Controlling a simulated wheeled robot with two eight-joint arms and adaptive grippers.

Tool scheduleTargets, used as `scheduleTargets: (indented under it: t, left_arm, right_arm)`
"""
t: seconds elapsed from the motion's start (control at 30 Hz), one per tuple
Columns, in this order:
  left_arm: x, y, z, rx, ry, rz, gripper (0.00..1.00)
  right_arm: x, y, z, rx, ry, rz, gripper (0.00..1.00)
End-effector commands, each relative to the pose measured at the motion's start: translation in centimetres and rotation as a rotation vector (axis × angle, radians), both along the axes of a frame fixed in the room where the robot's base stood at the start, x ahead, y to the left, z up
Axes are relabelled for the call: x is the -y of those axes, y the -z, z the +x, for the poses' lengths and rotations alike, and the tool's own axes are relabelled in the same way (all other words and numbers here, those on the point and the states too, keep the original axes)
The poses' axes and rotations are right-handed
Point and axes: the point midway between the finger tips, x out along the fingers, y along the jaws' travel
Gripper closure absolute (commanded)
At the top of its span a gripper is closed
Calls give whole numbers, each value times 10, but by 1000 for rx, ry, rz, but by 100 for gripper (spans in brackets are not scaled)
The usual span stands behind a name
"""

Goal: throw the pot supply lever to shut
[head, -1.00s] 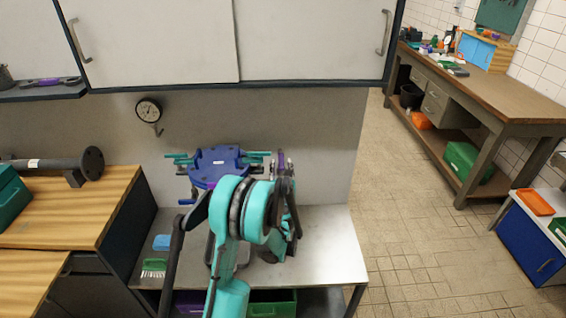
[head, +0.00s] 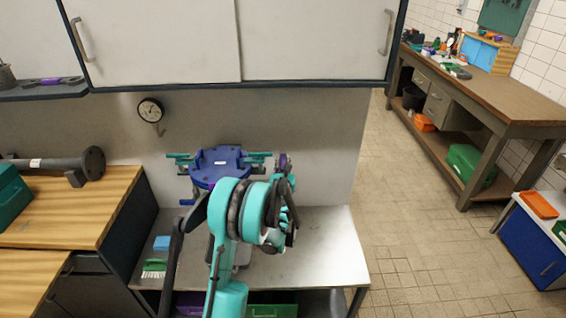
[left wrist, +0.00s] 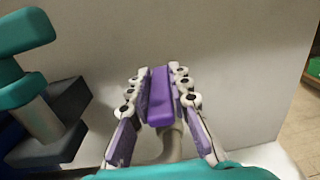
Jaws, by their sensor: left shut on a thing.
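A purple lever (left wrist: 160,96) stands between the two fingers of my left gripper (left wrist: 160,88) in the left wrist view. The fingers press on it from both sides, so the gripper is shut on it. A grey curved pipe or stem shows just below the lever. In the head view a small purple tip (head: 283,159) shows at the right end of the blue and teal pipe fitting (head: 218,165). My left arm hides most of the lever and gripper there. My right gripper is not in view.
A grey metal bench (head: 325,255) lies below, with a green brush (head: 154,268) and blue block (head: 162,243) at its left. A white wall cabinet (head: 310,40) hangs above. A round gauge (head: 150,110) is on the wall. Open floor lies to the right.

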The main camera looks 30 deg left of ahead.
Motion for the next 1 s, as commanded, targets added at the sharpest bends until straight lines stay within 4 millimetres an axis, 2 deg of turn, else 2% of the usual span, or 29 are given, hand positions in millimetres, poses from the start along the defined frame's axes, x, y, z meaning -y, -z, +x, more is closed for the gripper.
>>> scheduleTargets:
  t: [0.33,0.67,0.7,0.77,0.8,1.0]
  left_arm:
    - [-2,0,0,0,210,0,100]
    - [0,0,0,0,231,0,100]
    - [0,0,0,0,231,0,79]
    - [0,0,0,0,230,0,63]
    - [0,0,0,0,230,0,60]
    - [0,0,0,0,229,0,60]
  right_arm:
    - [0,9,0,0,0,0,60]
    - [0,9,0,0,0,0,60]
    - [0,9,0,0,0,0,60]
    - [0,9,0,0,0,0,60]
    - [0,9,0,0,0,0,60]
    - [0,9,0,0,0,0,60]
